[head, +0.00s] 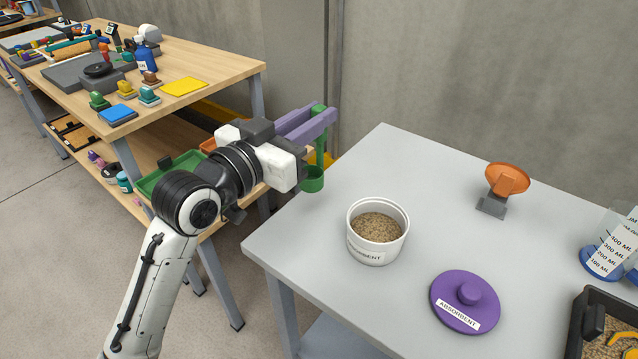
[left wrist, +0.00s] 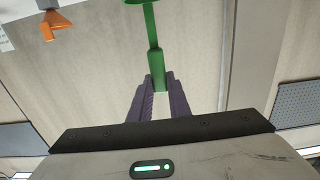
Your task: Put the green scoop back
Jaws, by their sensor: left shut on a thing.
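My left gripper (head: 318,120) is shut on the green scoop (head: 313,179), which hangs from its purple fingers with the cup at the bottom. The cup is just off the left edge of the grey table, to the left of the white tub. In the left wrist view the scoop's handle (left wrist: 154,70) is between the fingertips (left wrist: 158,82), and its cup is cut off by the frame edge. The orange holder (head: 508,179) on a grey foot stands empty at the back of the table. My right gripper is not in view.
The open white tub (head: 372,254) holds brown granules, and its purple lid (head: 466,301) lies beside it. A beaker (head: 607,258) and a black tray (head: 577,330) with granules are at the right. A cluttered wooden bench (head: 215,70) stands behind my left arm.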

